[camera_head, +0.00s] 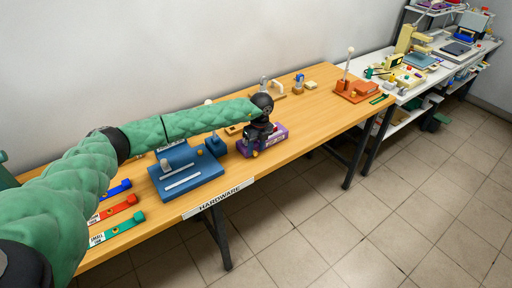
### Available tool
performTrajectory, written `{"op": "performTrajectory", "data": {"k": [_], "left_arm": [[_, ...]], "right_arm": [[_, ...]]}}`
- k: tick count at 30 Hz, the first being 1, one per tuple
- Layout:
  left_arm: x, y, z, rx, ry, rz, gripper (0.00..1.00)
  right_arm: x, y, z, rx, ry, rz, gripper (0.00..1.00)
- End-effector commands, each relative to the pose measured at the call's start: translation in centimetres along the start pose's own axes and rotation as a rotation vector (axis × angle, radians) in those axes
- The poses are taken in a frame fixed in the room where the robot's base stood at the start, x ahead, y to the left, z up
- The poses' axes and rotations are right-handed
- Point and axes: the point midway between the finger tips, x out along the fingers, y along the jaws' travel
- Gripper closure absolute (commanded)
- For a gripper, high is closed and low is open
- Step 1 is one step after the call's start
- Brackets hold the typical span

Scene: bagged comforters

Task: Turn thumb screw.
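My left arm, in a green quilted sleeve, reaches across the wooden table from the left. Its black gripper (256,150) points down at a purple block (276,136) near the table's front edge. The gripper covers part of the block, and small yellowish parts show by the fingertips. I cannot make out a thumb screw there, nor whether the fingers are open, shut or touching anything. My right gripper is out of view.
A blue fixture (186,170) stands left of the purple block, above a "HARDWARE" label (222,198). An orange fixture (358,90) with an upright lever is at the table's right end. Blue, red and green strips lie at left. A white bench (402,92) stands beyond.

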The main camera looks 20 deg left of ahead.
Motion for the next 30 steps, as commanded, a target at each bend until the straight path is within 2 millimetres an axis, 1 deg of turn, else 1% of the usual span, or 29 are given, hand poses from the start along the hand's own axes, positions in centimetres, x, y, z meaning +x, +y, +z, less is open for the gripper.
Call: {"op": "performTrajectory", "data": {"k": [3, 6, 14, 15, 17, 18, 20, 21, 30], "left_arm": [[0.8, 0.0, -0.1, 0.001, 0.000, 0.000, 0.60], [1.3, 0.0, 0.0, 0.001, -0.001, 0.000, 0.60], [1.4, 0.0, 0.0, 0.001, -0.001, -0.001, 0.60], [1.4, 0.0, 0.0, 0.001, -0.001, -0.001, 0.64], [1.4, 0.0, 0.0, 0.001, -0.001, -0.001, 0.76], [1.4, 0.0, 0.0, 0.001, -0.001, -0.001, 0.84], [1.4, 0.0, 0.0, 0.001, -0.001, -0.001, 0.96], [1.4, 0.0, 0.0, 0.001, -0.001, -0.001, 1.00], [1.5, 0.0, 0.0, 0.001, -0.001, -0.014, 1.00]], "right_arm": [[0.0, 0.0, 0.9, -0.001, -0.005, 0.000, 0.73], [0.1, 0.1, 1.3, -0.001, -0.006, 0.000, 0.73], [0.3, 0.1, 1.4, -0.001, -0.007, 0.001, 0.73], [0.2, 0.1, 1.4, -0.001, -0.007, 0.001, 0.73], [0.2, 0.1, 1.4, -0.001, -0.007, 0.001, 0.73], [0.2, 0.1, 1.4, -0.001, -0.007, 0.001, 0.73], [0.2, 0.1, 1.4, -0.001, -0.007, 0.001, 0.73], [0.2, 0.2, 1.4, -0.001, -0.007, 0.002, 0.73], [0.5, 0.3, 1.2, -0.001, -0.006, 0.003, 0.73]]}}
